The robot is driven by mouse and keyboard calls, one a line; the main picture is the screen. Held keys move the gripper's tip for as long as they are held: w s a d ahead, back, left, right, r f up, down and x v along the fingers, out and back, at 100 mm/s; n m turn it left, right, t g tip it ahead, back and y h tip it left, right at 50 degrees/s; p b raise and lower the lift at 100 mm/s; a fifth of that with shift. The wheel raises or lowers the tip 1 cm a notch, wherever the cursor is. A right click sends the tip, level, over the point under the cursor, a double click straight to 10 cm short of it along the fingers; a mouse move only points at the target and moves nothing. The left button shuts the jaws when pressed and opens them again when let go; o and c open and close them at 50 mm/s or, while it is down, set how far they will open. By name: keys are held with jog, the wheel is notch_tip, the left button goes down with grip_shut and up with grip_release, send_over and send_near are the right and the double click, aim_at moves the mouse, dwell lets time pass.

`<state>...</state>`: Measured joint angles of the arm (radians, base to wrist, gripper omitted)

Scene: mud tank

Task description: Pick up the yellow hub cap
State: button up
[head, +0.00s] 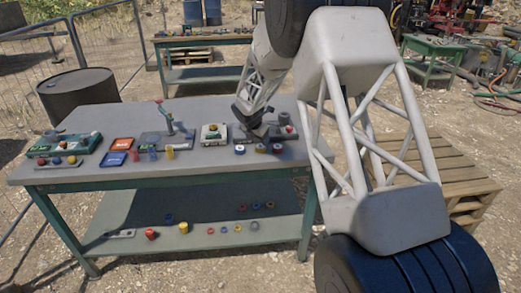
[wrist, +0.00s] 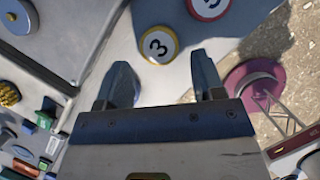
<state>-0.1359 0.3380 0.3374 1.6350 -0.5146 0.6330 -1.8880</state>
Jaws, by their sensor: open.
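The yellow hub cap (wrist: 159,44) is a round disc with a yellow rim and a white face bearing a black 3. It lies on the grey table just beyond my fingertips in the wrist view. In the head view a small disc that looks like it (head: 261,148) lies near the table's front edge, between a blue and a red one. My gripper (wrist: 164,72) is open, with nothing between its fingers, and the cap is ahead of the gap. In the head view my gripper (head: 248,132) is low over the right part of the table, partly hidden by the arm.
A red-rimmed cap (wrist: 210,6) with a 5 lies close to the right of the yellow one. A blue disc (head: 240,150) lies to the left in the head view. Fixtures and small parts crowd the table (head: 215,172) on the left and behind. A lower shelf (head: 130,225) holds rings.

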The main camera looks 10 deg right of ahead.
aim_at(261, 146)
jog(key=shift+x, duration=2.55)
jog(key=shift+a, duration=0.1)
jog(key=shift+c, duration=0.3)
jog(key=c, duration=0.6)
jog(key=shift+r, duration=0.2)
jog(key=shift+r, duration=0.45)
jog(key=shift+s+r, duration=0.15)
jog(key=shift+r, duration=0.45)
jog(key=shift+s+r, duration=0.2)
jog(key=shift+r, duration=0.4)
jog(key=s, duration=0.5)
jog(key=s+r, duration=0.1)
jog(key=s, duration=0.4)
jog(key=s+d, duration=0.1)
jog(key=s, duration=0.4)
jog(key=shift+s+r, duration=0.1)
jog(key=shift+r, duration=0.05)
